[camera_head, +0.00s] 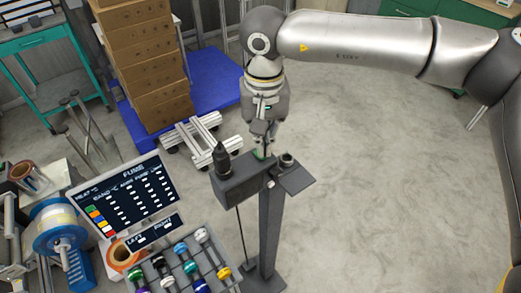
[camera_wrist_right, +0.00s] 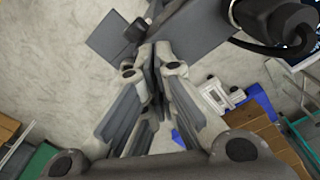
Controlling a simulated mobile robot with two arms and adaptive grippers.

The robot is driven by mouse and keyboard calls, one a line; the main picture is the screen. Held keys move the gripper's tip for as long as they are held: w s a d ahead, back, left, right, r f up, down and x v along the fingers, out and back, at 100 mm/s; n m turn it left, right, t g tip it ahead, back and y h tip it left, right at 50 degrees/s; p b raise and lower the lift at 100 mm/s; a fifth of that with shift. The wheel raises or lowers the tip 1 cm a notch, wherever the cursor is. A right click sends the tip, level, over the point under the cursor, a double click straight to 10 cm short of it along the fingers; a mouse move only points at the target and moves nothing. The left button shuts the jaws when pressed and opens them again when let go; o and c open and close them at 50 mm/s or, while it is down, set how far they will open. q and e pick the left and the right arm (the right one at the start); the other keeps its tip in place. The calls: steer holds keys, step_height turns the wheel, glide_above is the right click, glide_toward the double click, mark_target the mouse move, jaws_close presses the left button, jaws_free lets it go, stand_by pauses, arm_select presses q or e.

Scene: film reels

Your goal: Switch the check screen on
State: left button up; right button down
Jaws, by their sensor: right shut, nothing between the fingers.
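A dark grey box (camera_head: 240,182) stands on a post, with a black knob-like part (camera_head: 221,157) on top and a flat side plate (camera_head: 297,180) carrying a small round part (camera_head: 287,160). Which part is the check screen or its switch, I cannot tell. My left gripper is not in view.
A dark board with a table of text (camera_head: 130,197) stands at the left, above a rack of coloured reels (camera_head: 185,265). A blue reel (camera_head: 58,230) stands further left. Stacked cartons (camera_head: 145,60) on a blue pallet (camera_head: 215,75) are behind. Floor at right is clear.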

steer(key=shift+f+b, duration=1.15)
steer(key=shift+f, duration=0.1)
stand_by(0.8)
steer(key=shift+r, duration=0.1)
steer(key=shift+r+p, duration=1.65)
steer(key=shift+r, duration=1.85)
steer(key=shift+f, duration=0.1)
